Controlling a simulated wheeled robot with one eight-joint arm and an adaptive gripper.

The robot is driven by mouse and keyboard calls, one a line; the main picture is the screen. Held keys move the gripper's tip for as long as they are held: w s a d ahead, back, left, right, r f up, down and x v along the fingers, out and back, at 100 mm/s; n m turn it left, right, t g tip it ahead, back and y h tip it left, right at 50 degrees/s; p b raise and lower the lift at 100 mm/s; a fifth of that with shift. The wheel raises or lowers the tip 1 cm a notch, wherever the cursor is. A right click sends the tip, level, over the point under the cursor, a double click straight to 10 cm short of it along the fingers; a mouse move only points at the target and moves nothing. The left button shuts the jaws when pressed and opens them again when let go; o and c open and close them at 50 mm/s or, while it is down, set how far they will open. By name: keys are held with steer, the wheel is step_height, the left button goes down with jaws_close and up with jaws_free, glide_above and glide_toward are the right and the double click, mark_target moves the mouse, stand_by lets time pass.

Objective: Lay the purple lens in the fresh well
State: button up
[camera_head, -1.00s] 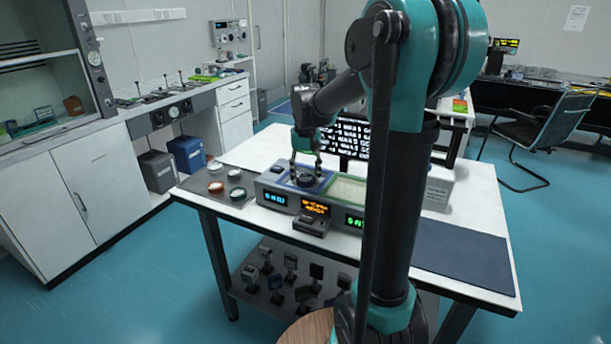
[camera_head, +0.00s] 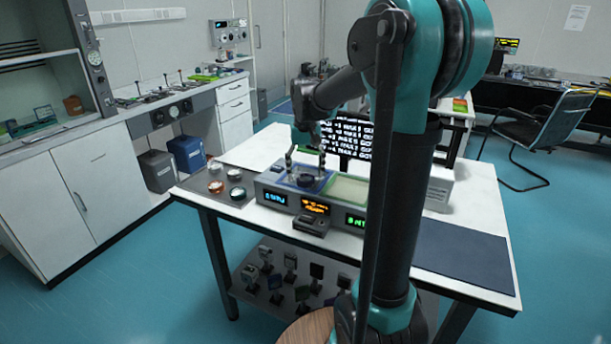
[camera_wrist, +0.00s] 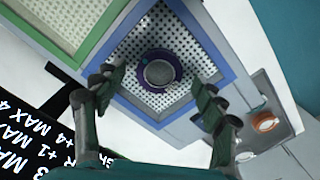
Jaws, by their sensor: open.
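The purple lens (camera_wrist: 158,72) is a round dark-purple ring with a grey middle. It lies on the perforated floor of the blue-rimmed well (camera_wrist: 215,40), near its middle; in the head view the lens (camera_head: 305,181) looks dark. My gripper (camera_head: 306,166) is open above this well, its fingers spread on either side of the lens and apart from it. In the wrist view the open fingers (camera_wrist: 162,84) flank the lens. A green-rimmed well (camera_head: 346,190) with a pale, empty-looking floor adjoins the blue one. I cannot read which well is marked fresh.
Blue, orange and green displays (camera_head: 316,208) line the unit's front, with a small dark device (camera_head: 310,225) before it. A grey tray (camera_head: 203,178) with several lenses lies left. A text screen (camera_head: 352,138) stands behind the wells. A dark mat (camera_head: 465,255) lies right.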

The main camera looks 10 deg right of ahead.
mark_target(306, 178)
step_height(306, 178, up, 11)
steer(key=shift+f, duration=0.2)
